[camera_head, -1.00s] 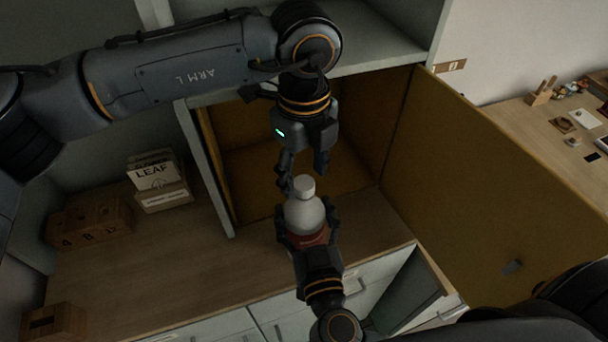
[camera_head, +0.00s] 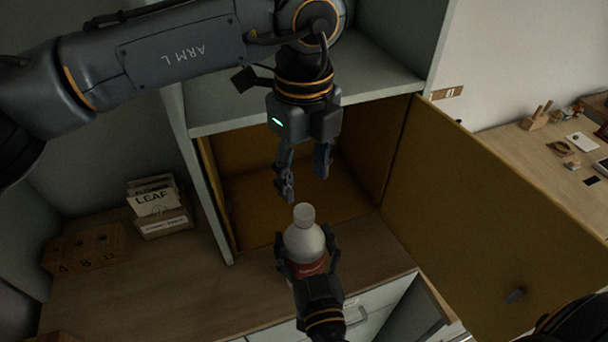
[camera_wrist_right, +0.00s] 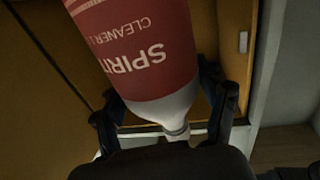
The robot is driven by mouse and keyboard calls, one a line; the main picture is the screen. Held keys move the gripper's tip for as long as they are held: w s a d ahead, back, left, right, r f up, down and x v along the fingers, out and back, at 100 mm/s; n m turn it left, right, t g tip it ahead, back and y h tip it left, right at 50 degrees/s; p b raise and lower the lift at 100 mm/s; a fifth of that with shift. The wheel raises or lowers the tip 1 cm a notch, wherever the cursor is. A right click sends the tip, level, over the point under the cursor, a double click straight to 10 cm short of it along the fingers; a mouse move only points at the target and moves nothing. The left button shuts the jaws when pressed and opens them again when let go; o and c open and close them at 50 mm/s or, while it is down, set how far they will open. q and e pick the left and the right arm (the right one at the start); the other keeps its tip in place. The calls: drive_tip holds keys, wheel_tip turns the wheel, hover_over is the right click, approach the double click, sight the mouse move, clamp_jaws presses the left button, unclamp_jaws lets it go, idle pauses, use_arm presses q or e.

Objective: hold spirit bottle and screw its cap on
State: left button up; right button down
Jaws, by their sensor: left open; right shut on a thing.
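The spirit bottle (camera_head: 304,240) is white with a red label and stands roughly upright. A pale cap (camera_head: 304,213) sits at its top; I cannot tell how tightly it is seated. My right gripper (camera_head: 306,262) is shut around the bottle's body from the front. In the right wrist view, the bottle (camera_wrist_right: 145,50) appears upside down with its red "SPIRIT CLEANER" label, between the fingers of my right gripper (camera_wrist_right: 170,105). My left gripper (camera_head: 305,182) is open and empty, pointing down just above the cap, not touching it.
An open ochre-lined cabinet (camera_head: 265,195) lies behind the bottle, its ochre door (camera_head: 480,210) swung out to the right.

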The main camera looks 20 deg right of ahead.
sight(304, 211)
use_arm(q)
drive_tip(key=shift+f, duration=0.1)
drive_tip(key=shift+f, duration=3.95)
clamp_jaws()
drive_tip(key=shift+o, duration=0.3)
unclamp_jaws()
drive_tip(key=shift+r, duration=0.15)
drive_tip(key=shift+r, duration=2.15)
drive_tip(key=o, duration=0.6)
drive_tip(key=shift+c, duration=0.2)
